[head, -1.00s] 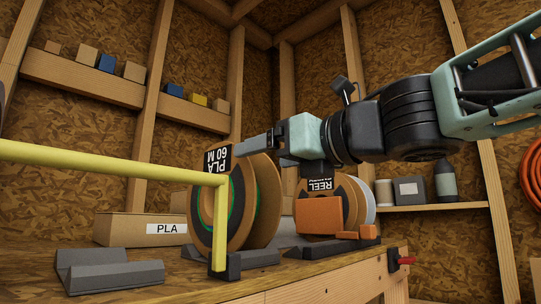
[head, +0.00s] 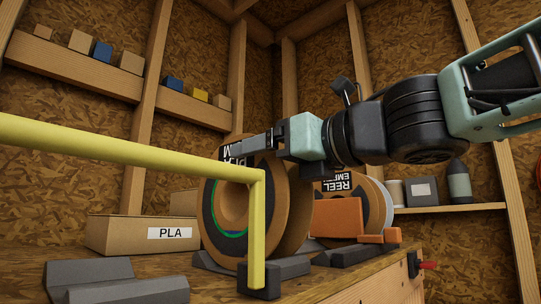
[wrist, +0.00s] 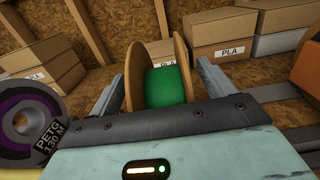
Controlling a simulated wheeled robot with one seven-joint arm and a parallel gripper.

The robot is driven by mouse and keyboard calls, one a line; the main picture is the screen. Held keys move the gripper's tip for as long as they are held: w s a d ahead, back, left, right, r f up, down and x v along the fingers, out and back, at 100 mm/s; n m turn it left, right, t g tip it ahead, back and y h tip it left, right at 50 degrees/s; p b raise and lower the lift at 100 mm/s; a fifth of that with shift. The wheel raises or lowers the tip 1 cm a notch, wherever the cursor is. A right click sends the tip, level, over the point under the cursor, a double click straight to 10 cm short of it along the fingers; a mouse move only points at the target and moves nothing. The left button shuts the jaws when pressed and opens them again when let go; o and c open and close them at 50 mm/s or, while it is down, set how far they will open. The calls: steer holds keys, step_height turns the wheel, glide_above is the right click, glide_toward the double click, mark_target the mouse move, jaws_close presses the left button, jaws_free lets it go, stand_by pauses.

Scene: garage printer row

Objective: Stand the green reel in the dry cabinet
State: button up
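The green reel (head: 230,205) stands upright on the bench at centre, with cardboard flanges and a PLA label partly covered by my gripper. Its green filament (wrist: 166,86) shows clearly between the flanges in the wrist view. My gripper (head: 264,143) is at the reel's upper rim. In the wrist view my gripper (wrist: 160,75) has one finger on each side of the reel, open, with a narrow gap at the right flange. I cannot tell whether the left finger touches. The dry cabinet is not recognisable in either view.
A yellow rail (head: 130,150) crosses the foreground, its post in front of the reel. An empty-labelled reel (head: 345,190) and orange block (head: 337,217) stand to the right. Grey cradles (head: 120,290) and a PLA box (head: 140,234) are left. A purple PETG reel (wrist: 28,120) shows in the wrist view.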

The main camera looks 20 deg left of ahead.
steer(key=c, duration=1.4)
steer(key=shift+r+p, duration=1.6)
steer(key=shift+r, duration=0.25)
